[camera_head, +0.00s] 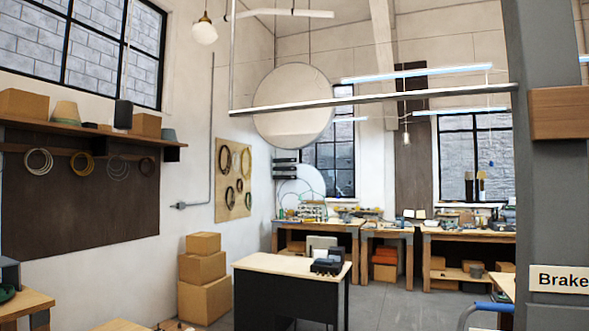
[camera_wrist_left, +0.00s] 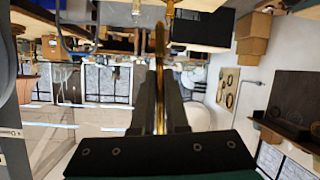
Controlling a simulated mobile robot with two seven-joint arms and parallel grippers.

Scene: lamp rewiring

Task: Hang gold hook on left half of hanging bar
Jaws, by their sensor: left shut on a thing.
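The hanging bar (camera_head: 370,100) is a long, thin grey bar that crosses the head view high up, nearly level. A thin upright rod holds its left end, and its right end meets a dark grey post. In the left wrist view, which is upside down, my left gripper (camera_wrist_left: 160,80) is shut on the gold hook (camera_wrist_left: 160,62). The hook is a thin, curved gold piece standing between the two dark fingers and reaching past their tips. Neither my left gripper nor the hook shows in the head view. My right gripper is in neither view.
A grey post (camera_head: 545,200) with a wooden block (camera_head: 560,112) stands at the right. A round disc (camera_head: 293,106) and a globe lamp (camera_head: 204,32) hang near the bar's left half. A black-sided table (camera_head: 290,268) stands below, and boxes (camera_head: 204,298) are stacked at the left.

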